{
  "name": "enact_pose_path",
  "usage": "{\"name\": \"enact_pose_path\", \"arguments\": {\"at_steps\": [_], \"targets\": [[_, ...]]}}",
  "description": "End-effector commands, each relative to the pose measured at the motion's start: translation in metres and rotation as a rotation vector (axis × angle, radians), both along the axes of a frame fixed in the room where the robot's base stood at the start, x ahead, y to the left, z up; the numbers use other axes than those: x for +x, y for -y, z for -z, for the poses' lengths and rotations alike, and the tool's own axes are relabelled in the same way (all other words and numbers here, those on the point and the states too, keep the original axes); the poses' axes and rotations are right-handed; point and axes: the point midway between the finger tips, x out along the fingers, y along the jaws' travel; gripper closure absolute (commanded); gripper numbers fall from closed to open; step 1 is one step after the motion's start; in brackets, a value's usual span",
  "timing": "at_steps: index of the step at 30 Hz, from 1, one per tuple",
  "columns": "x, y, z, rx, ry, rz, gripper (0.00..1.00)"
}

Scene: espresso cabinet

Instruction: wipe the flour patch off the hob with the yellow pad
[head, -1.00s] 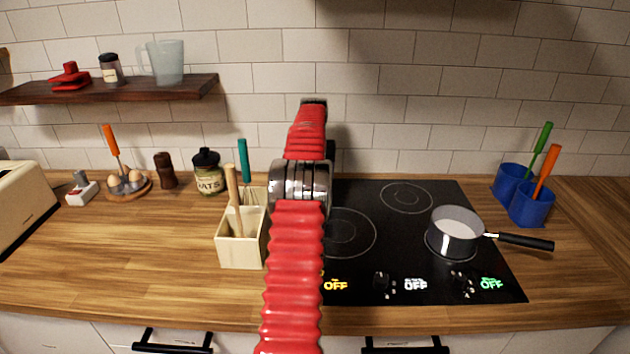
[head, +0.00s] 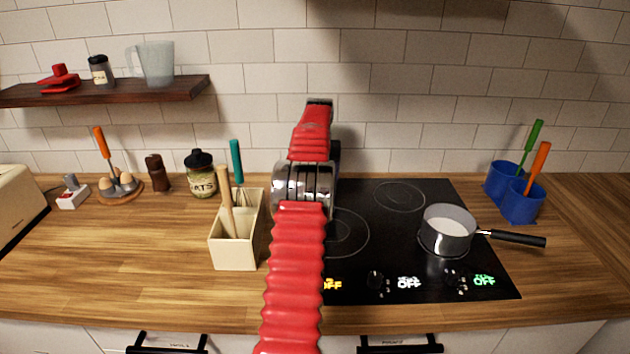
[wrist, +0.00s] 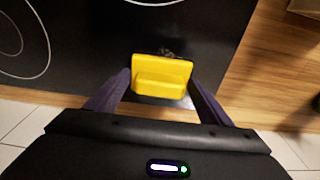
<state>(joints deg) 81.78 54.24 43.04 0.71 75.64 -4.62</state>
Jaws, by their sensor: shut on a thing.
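The yellow pad (wrist: 165,72) is held between the two dark fingers of my gripper (wrist: 160,82) in the wrist view. The pad is over the black hob (wrist: 85,75), near the hob's edge; I cannot tell whether it touches the surface. In the head view the hob (head: 395,255) lies right of my red arm, which hides my gripper and the pad.
A saucepan (head: 447,231) stands on the hob's right side, its handle pointing right. A cream utensil box (head: 232,254) stands close left of my arm. Blue pots (head: 522,204) stand right of the hob. The wooden counter's front left (head: 120,270) is clear.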

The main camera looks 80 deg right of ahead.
Motion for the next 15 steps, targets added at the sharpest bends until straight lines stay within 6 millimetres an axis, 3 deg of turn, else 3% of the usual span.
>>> {"name": "enact_pose_path", "arguments": {"at_steps": [15], "targets": [[-0.017, 0.002, 0.006, 0.01, -0.008, 0.006, 0.44]]}}
